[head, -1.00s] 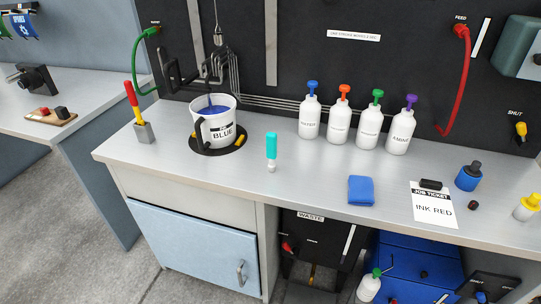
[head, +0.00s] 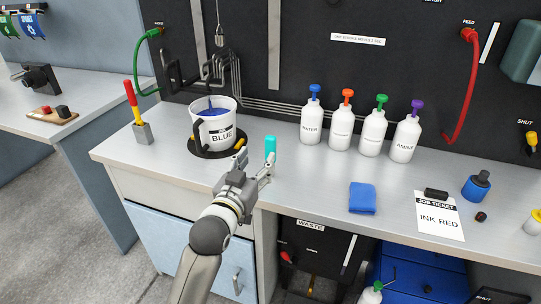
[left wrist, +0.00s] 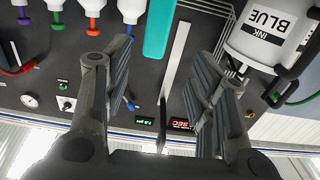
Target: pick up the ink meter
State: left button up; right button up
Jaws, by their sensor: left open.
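The ink meter, which I take to be the slim teal stick (head: 270,146), stands upright on the grey counter between the blue ink bucket and the white bottles. Its lower part is hidden behind my left gripper (head: 256,166) in the head view. My left gripper is open and empty, just in front of the meter. In the left wrist view, the teal body (left wrist: 160,28) shows upside down beyond the gap between the open fingers (left wrist: 165,60). The fingers look apart from it. My right gripper is not in view.
The ink bucket (head: 214,122) stands on a dark round pad left of the meter. Several white pump bottles (head: 312,122) line the back. A blue cloth (head: 362,198), job ticket (head: 438,215) and blue container (head: 476,187) lie to the right.

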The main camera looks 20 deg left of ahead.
aim_at(269, 145)
pick_arm(q)
jog(key=w, duration=0.4)
jog(key=shift+d, duration=0.15)
jog(key=shift+w+d+p, duration=0.2)
jog(key=shift+w, duration=1.15)
jog(key=shift+w+d+p, duration=0.15)
jog(key=shift+w+p, duration=0.05)
jog(key=shift+w, duration=1.1)
jog(key=c, duration=1.1)
